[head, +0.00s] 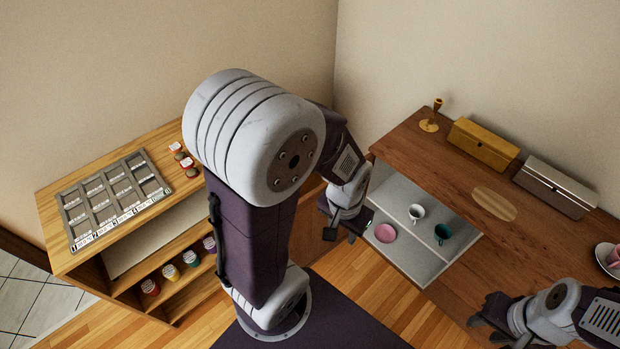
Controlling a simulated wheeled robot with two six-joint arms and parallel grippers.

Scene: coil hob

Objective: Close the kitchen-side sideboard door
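The brown wooden sideboard (420,150) stands along the wall on the right. Its front compartment (403,262) is open, showing a pale interior with a white cup (416,212), a teal cup (442,232) and a pink dish (385,233). A reddish-brown panel (308,232), apparently the open door, stands left of the opening, partly hidden by my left arm. My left gripper (341,233) is between this panel and the opening, its fingers apart; I cannot tell whether it touches the panel. My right gripper (490,322) is low over the sideboard's front right; its fingers are partly unclear.
A lighter wooden shelf unit (75,262) on the left holds a grey compartment tray (112,197) and several jars. A candlestick (431,122), a yellow box (482,143), a grey box (555,187) and a pink cup (613,256) on a saucer stand on the sideboard.

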